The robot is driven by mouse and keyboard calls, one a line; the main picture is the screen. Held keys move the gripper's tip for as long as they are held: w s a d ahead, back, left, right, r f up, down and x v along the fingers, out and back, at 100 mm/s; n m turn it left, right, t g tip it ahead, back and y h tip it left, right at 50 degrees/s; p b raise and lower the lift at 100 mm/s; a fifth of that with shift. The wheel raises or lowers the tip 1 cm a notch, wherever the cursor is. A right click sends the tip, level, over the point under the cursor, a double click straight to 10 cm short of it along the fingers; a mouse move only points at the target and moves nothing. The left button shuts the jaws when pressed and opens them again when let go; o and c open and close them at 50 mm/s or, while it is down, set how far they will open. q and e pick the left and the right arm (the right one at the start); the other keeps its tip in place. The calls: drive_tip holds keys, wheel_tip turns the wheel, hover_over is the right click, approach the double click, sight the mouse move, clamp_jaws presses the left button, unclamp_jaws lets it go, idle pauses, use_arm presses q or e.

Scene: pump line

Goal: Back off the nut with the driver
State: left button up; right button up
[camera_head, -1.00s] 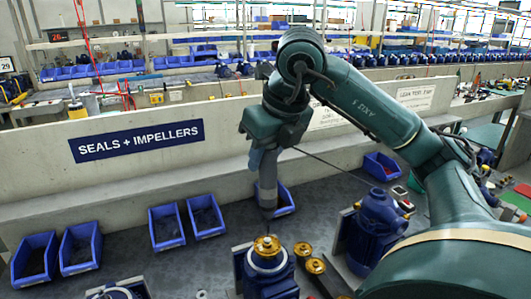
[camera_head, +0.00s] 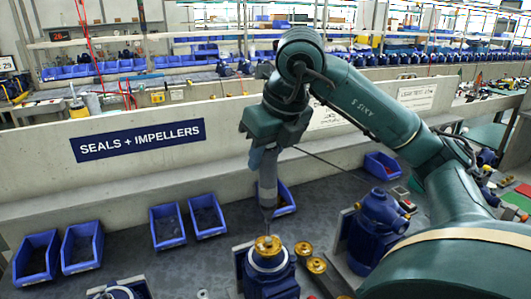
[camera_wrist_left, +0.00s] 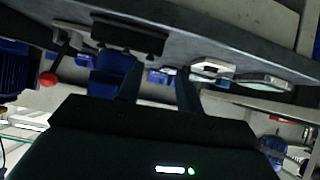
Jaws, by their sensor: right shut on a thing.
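My right gripper (camera_head: 264,152) is shut on the driver (camera_head: 267,184), a grey tool that hangs upright. The driver's thin tip points down at the brass-coloured nut (camera_head: 267,244) on top of a blue pump (camera_head: 269,278) with a pale collar. The tip meets or nearly meets the nut; I cannot tell which. In the left wrist view, my left gripper (camera_wrist_left: 158,88) has its two dark fingers apart with nothing between them, below the edge of a grey surface. The left gripper is not in the head view.
Several brass-coloured parts (camera_head: 304,249) lie right of the pump. Another blue pump (camera_head: 375,228) stands further right. Blue bins (camera_head: 167,226) line the back of the dark bench, before a low wall with a sign (camera_head: 138,140). Bench space left of the pump is mostly clear.

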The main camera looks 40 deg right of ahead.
drive_tip(key=shift+f, duration=0.2)
idle(0.3)
drive_tip(key=shift+f+b, duration=0.3)
drive_tip(key=shift+b, duration=0.1)
idle(0.8)
drive_tip(key=shift+s+a+f, duration=0.1)
drive_tip(key=shift+s, duration=0.15)
idle(0.8)
drive_tip(key=shift+s+a, duration=0.25)
drive_tip(key=shift+s, duration=0.45)
idle(2.3)
idle(0.5)
